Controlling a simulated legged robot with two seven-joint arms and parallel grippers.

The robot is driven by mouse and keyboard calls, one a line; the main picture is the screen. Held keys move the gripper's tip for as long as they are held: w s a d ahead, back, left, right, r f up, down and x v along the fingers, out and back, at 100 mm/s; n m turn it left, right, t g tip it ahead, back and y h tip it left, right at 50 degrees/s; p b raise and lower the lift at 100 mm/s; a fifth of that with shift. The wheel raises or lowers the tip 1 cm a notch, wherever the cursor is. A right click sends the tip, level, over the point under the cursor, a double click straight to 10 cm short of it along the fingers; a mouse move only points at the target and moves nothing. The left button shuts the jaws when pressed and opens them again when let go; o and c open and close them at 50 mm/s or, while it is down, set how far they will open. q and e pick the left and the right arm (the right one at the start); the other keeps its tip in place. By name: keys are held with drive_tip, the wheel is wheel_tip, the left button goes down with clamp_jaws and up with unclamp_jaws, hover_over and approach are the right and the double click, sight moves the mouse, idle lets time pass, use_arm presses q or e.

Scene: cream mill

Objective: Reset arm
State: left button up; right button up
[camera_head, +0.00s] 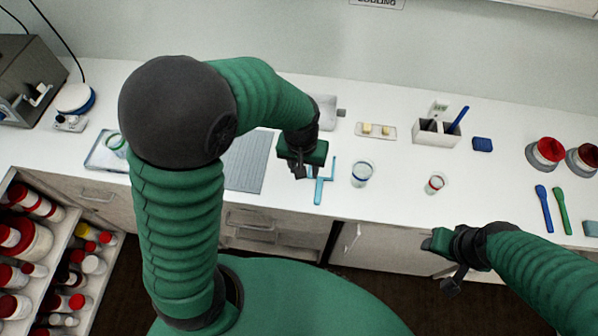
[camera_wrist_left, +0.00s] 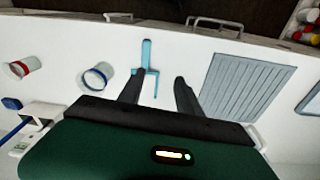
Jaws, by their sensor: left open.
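My left gripper (camera_head: 299,172) is at the end of the arm that comes in from the left, above the white counter (camera_head: 400,175). In the left wrist view its two dark fingers (camera_wrist_left: 158,84) are apart with nothing between them.
A blue-rimmed beaker (camera_head: 362,174) and a red-rimmed beaker (camera_head: 435,184) stand right of the tool. A grey ribbed mat (camera_head: 247,165) lies left of it. A white holder (camera_head: 436,131) and red-topped jars (camera_head: 547,152) stand farther right. Shelves of bottles (camera_head: 60,260) are at lower left.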

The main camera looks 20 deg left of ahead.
use_arm(q)
drive_tip(key=s+a+r+m+t, duration=0.2)
drive_tip(key=s+a+r, duration=0.1)
drive_tip(key=s, duration=0.5)
wheel_tip(320, 180, down, 6)
drive_tip(key=b, duration=0.5)
drive_tip(key=shift+f+b, duration=0.15)
drive_tip(key=shift+b, duration=0.2)
use_arm(e)
drive_tip(key=shift+s+f, duration=0.15)
drive_tip(key=shift+f, duration=1.25)
drive_tip(key=shift+s+f, duration=0.15)
drive_tip(key=shift+f, duration=1.2)
use_arm(q)
drive_tip(key=shift+a, duration=0.1)
